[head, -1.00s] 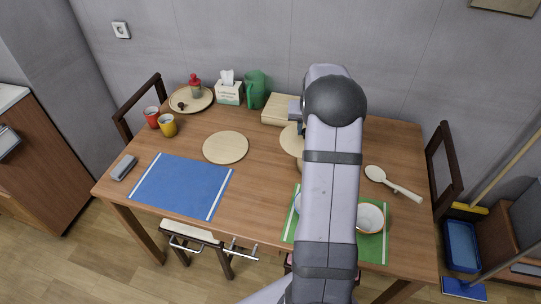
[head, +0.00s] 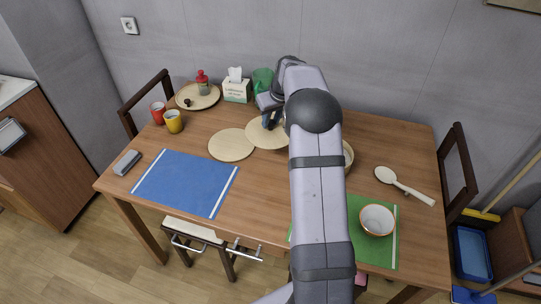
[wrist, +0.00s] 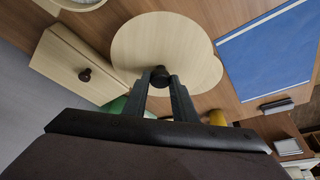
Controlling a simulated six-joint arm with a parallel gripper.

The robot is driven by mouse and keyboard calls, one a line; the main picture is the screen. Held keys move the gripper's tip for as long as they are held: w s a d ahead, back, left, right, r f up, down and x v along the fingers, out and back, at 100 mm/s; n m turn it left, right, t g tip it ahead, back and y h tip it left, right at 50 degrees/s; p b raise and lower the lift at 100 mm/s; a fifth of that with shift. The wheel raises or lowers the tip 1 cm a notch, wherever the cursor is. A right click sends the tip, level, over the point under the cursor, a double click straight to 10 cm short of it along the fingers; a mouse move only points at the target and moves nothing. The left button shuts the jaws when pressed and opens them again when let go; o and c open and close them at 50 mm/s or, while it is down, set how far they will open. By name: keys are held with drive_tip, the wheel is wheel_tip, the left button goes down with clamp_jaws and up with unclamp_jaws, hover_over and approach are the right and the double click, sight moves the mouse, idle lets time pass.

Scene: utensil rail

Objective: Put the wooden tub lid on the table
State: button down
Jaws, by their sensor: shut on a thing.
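The wooden tub lid (head: 266,135) is a pale round disc with a dark knob. My gripper (head: 271,121) is shut on that knob. In the wrist view the two fingers (wrist: 160,80) pinch it, and the lid (wrist: 165,40) spreads out beyond them. The lid is left of the tub, and its left edge overlaps a flat round wooden board (head: 231,146) in the picture. I cannot tell how far it is above the table (head: 265,185). The round tub (head: 348,156) is mostly hidden behind my arm.
A wooden box with a dark knob (wrist: 75,65) is close by in the wrist view. A green jug (head: 262,79), tissue box (head: 237,92) and a tray with a red bottle (head: 197,96) stand behind. A blue mat (head: 185,182) lies front left.

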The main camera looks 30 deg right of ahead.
sight(278, 140)
drive_tip(key=shift+f, duration=0.1)
drive_tip(key=shift+f+p, duration=0.9)
drive_tip(key=shift+f, duration=4)
drive_tip(key=shift+f, duration=0.1)
drive_tip(key=c, duration=1.5)
unclamp_jaws()
drive_tip(key=shift+o, duration=0.2)
drive_tip(key=shift+r, duration=0.45)
drive_tip(key=b+v, duration=0.2)
drive_tip(key=v, duration=0.9)
drive_tip(key=shift+s+r, duration=0.1)
drive_tip(key=shift+s, duration=0.2)
